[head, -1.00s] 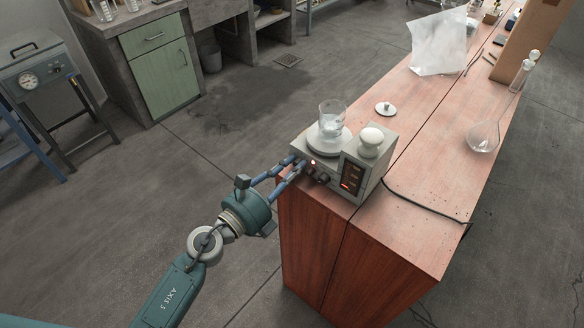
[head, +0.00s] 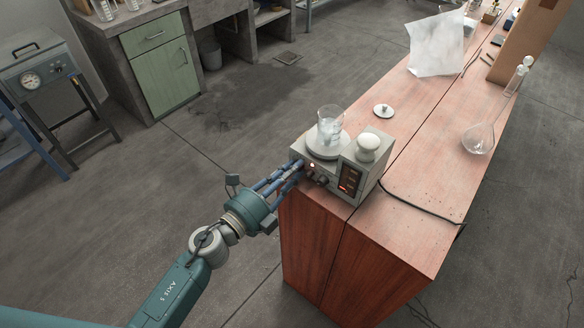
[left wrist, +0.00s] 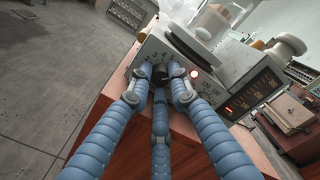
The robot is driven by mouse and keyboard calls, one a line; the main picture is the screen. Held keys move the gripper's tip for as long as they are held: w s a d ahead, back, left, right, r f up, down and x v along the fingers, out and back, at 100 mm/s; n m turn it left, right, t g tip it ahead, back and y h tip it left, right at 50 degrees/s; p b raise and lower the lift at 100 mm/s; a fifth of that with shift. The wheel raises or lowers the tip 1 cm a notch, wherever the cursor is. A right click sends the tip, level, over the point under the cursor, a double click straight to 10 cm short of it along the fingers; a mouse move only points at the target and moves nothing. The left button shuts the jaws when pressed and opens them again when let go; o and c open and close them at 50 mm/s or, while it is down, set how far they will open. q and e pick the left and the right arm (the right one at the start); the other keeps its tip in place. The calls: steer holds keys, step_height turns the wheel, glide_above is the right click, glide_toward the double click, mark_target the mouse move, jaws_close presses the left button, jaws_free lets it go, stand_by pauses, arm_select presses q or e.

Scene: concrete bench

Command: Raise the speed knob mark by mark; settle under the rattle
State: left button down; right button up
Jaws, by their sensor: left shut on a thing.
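A grey stirrer (head: 375,181) stands at the near end of the reddish bench. A glass beaker (head: 330,132) with clear liquid sits on its round top plate (head: 321,151). My left gripper (head: 298,167) reaches the stirrer's front panel. In the left wrist view its three blue fingers close around the dark speed knob (left wrist: 161,76). Numbered marks show around the knob, but the fingers partly hide them and I cannot tell the setting. A lit indicator (left wrist: 194,73) is right of the knob. My right gripper is not in view.
A white rounded piece (head: 368,142) stands on the stirrer. A small lidded dish (head: 383,111) lies behind it. A black cable (head: 420,206) crosses the bench, and a flask (head: 478,139) is at the right edge. The floor left of the bench is clear.

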arm_select(q)
steer(key=shift+a+n, duration=0.1)
steer(key=shift+n, duration=0.5)
steer(key=c, duration=1.9)
jaws_free()
steer(key=shift+o, duration=0.2)
steer(key=v, duration=1.2)
steer(key=shift+o, duration=0.2)
